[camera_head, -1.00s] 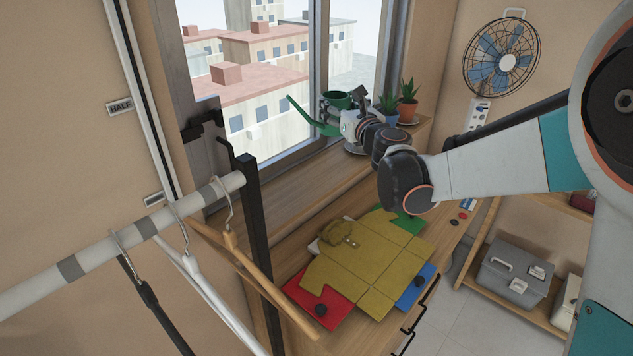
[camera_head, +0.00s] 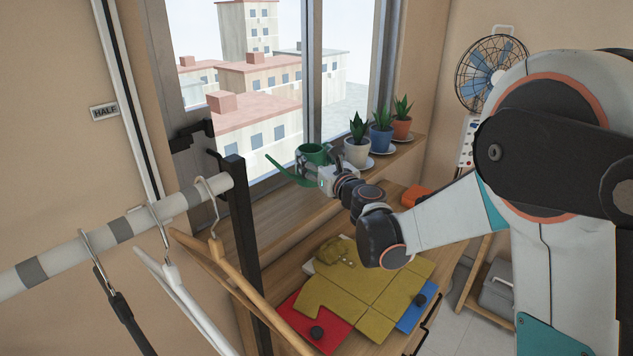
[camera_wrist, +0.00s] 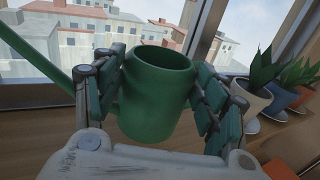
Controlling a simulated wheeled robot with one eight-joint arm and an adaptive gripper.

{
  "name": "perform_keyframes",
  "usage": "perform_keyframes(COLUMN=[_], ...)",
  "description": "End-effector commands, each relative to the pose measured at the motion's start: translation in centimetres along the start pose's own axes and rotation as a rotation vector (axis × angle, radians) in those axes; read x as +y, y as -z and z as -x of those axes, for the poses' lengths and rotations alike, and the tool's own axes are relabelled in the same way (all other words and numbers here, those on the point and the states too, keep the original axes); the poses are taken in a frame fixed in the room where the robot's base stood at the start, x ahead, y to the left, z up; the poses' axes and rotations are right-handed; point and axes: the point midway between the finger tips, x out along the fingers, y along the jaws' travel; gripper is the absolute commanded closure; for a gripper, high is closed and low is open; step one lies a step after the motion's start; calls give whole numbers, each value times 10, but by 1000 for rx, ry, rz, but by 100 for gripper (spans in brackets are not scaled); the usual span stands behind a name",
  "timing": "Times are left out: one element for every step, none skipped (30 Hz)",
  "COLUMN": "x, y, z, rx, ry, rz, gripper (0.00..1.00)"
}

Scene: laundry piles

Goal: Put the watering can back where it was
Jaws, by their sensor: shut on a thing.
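The green watering can (camera_head: 312,153) is held in my gripper (camera_head: 318,172) in front of the window, left of the potted plants. Its long spout (camera_head: 285,170) points to the left. In the wrist view the can (camera_wrist: 155,100) stands about upright between the two padded fingers of my gripper (camera_wrist: 160,105), which are closed around its body. Its open top shows. In the wrist view the sill lies behind and below the can; whether its base touches anything is hidden.
Plants in white (camera_head: 357,150), blue (camera_head: 381,138) and terracotta (camera_head: 402,127) pots stand on saucers right of the can. A clothes rail (camera_head: 120,228) with hangers is at the left.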

Motion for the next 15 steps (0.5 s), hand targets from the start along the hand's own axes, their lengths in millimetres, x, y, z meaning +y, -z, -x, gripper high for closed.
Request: perform_keyframes(x=[0,0,0,0,0,0,0,0,0,0,0,0,0,0,0], y=[5,6,7,9,10,14,18,22,28,33,38,44,47,49,50], z=[0,0,0,0,0,0,0,0,0,0,0,0,0,0,0], rx=[0,0,0,0,0,0,0,0,0,0,0,0,0,0,0], ry=[0,0,0,0,0,0,0,0,0,0,0,0,0,0,0], rz=[0,0,0,0,0,0,0,0,0,0,0,0,0,0,0], gripper=[82,82,82,82,82,82,82,82,82,82,82,82,82,82,82])
